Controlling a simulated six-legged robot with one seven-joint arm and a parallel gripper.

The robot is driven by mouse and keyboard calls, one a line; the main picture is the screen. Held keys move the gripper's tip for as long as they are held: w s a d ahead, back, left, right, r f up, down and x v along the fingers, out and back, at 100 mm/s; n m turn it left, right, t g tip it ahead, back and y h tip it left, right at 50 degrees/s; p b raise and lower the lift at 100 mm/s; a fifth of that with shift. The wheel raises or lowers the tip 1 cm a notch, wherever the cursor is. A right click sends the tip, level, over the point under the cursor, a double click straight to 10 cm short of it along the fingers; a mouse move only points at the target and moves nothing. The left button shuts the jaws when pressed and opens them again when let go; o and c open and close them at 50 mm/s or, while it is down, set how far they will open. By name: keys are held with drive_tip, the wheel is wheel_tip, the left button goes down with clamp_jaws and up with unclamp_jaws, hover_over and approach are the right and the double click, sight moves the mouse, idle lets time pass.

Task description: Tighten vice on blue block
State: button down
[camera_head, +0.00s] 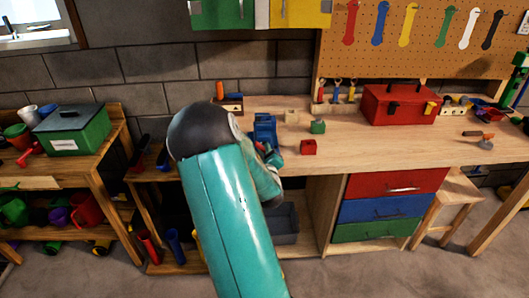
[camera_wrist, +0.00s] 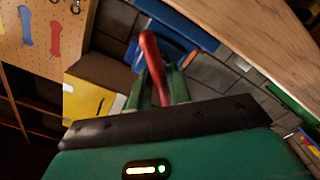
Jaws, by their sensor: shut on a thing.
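The blue vice (camera_head: 265,126) is mounted at the front of the wooden workbench, just past my arm. My gripper (camera_head: 272,155) is at the vice's front side and is partly hidden by my teal arm. In the wrist view my gripper (camera_wrist: 160,84) has its green fingers shut around a red bar-like handle (camera_wrist: 150,52). Blue parts of the vice (camera_wrist: 172,50) show behind that handle. I cannot make out a separate blue block or tell how tightly the jaws close.
A red block (camera_head: 308,146), a green block (camera_head: 317,127) and a pale block (camera_head: 291,116) stand on the workbench (camera_head: 365,148) right of the vice. A red toolbox (camera_head: 390,106) is farther right. A side table with a green box (camera_head: 72,131) stands at left.

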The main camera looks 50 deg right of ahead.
drive_tip(key=shift+m, duration=0.3)
drive_tip(key=c, duration=1.4)
unclamp_jaws()
drive_tip(key=shift+c, duration=0.2)
drive_tip(key=shift+a, duration=0.1)
